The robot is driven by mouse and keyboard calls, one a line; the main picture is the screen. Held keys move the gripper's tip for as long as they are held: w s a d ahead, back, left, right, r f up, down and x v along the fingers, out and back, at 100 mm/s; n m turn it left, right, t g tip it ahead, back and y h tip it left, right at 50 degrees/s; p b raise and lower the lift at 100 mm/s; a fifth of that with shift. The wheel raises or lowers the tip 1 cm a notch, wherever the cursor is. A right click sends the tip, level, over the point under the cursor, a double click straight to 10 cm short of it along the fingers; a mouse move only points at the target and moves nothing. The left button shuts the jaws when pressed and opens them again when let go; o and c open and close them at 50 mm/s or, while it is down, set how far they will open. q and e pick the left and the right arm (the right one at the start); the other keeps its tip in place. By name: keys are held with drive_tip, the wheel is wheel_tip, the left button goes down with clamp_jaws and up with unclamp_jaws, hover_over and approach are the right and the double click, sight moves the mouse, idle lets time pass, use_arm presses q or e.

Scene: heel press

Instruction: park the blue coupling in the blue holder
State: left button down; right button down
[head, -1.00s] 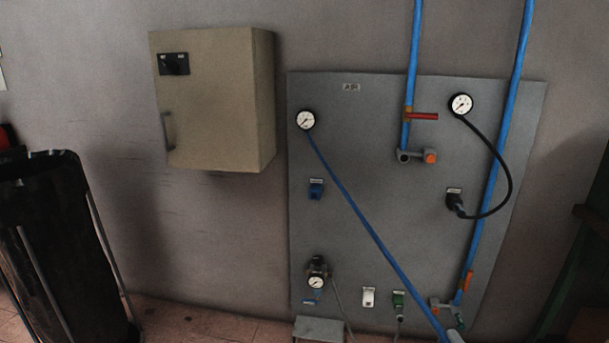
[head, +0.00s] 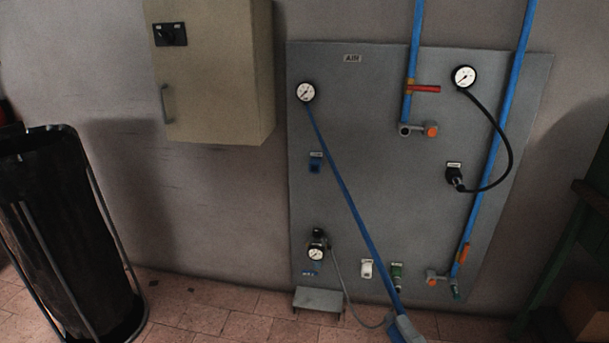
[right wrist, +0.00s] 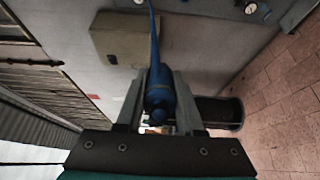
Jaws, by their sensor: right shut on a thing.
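The blue coupling (right wrist: 159,92) is between the two fingers of my right gripper (right wrist: 158,100) in the right wrist view, and the gripper is shut on it. A blue hose (head: 350,205) runs from it up to the left gauge. In the head view my right gripper (head: 407,331) shows only partly at the bottom edge, in front of the panel's lower part. The blue holder (head: 315,164) sits on the panel's left side, under a small label, well above and left of the gripper. The hose passes just right of it. My left gripper is not in view.
The grey panel (head: 390,200) also carries a black holder (head: 454,176), a white one (head: 367,269), a green one (head: 397,275), a regulator (head: 317,251) and blue pipes. A beige cabinet (head: 215,75) hangs left. A black bin (head: 65,230) stands far left. A small step (head: 318,300) is below.

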sight(391, 321)
drive_tip(key=shift+w+d+r+m+t+h, duration=0.2)
drive_tip(key=shift+m+h, duration=0.35)
drive_tip(key=shift+h, duration=0.4)
drive_tip(key=shift+w+d+r+m+t+h, duration=0.15)
drive_tip(key=shift+d+m+h, duration=0.15)
drive_tip(key=shift+m+h, duration=0.45)
drive_tip(key=shift+w+d+r+m+t+h, duration=0.15)
drive_tip(key=shift+d+m+h, duration=0.2)
drive_tip(key=shift+h, duration=0.75)
drive_tip(key=shift+a, duration=0.1)
drive_tip(key=shift+w+a+r+n+g+y, duration=0.25)
drive_tip(key=shift+a+n+y, duration=0.3)
drive_tip(key=shift+y, duration=0.3)
drive_tip(key=shift+w+a+r+n+y, duration=0.15)
drive_tip(key=shift+w+a+n+y, duration=0.2)
drive_tip(key=shift+a+n+y, duration=0.35)
drive_tip(key=shift+w+a+r+n+g+y, duration=0.25)
drive_tip(key=shift+a+y, duration=0.2)
drive_tip(key=shift+y, duration=0.5)
drive_tip(key=w+a+r+n+g+y, duration=0.3)
drive_tip(key=w+a+n+g+y, duration=0.2)
drive_tip(key=a+n+g+y, duration=0.3)
drive_tip(key=a+n+y, duration=0.1)
drive_tip(key=a+y, duration=0.1)
drive_tip(key=y, duration=0.1)
drive_tip(key=shift+a+r+g, duration=0.15)
drive_tip(key=shift+g, duration=0.15)
drive_tip(key=shift+a+n+g, duration=0.1)
drive_tip(key=shift+n+g, duration=0.15)
drive_tip(key=shift+g, duration=0.15)
